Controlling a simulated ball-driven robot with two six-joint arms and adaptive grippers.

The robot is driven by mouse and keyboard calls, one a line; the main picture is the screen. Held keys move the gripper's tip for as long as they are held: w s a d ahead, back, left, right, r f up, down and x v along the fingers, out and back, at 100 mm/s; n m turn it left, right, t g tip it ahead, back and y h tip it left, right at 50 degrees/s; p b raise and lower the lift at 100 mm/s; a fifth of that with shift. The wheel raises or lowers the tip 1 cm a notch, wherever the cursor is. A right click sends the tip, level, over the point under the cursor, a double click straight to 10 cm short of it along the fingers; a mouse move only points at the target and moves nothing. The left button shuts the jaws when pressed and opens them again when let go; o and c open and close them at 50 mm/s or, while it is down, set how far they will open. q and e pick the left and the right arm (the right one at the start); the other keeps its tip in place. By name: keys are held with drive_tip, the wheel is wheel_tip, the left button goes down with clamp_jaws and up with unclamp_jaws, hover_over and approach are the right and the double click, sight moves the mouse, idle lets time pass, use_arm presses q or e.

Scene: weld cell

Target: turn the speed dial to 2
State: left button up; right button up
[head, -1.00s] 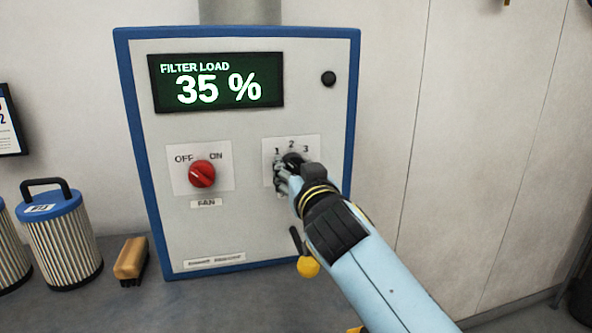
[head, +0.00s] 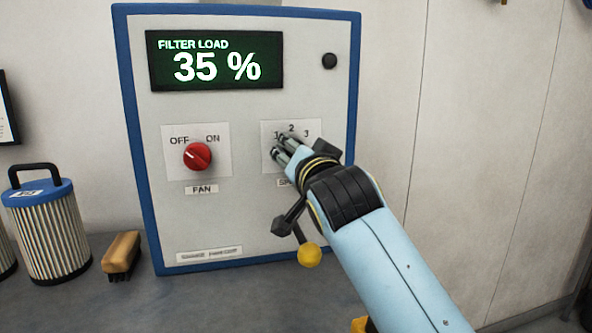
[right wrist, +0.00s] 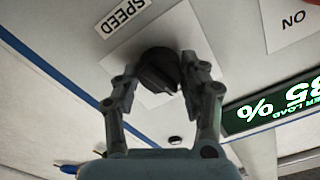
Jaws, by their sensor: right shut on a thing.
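The speed dial (right wrist: 158,70) is a black knob on a white plate (head: 308,130) marked 1, 2 and 3, on the right of the grey panel. My right gripper (head: 281,147) covers the dial in the head view. In the right wrist view its two fingers (right wrist: 157,82) sit on either side of the dial and are shut on it. I cannot tell which number the dial points to. My left gripper is not in view.
The red fan knob (head: 198,156) sits left of the speed plate, its mark toward OFF. The display (head: 215,62) above reads FILTER LOAD 35 %. A blue-topped filter (head: 48,230) and a brush (head: 122,254) stand left of the panel.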

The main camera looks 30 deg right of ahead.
sight(291, 95)
drive_tip(key=shift+m+b, duration=0.9)
drive_tip(key=shift+m, duration=0.3)
drive_tip(key=o, duration=1.2)
drive_tip(key=shift+r, duration=0.3)
wheel_tip(291, 95, up, 9)
drive_tip(key=shift+r, duration=0.2)
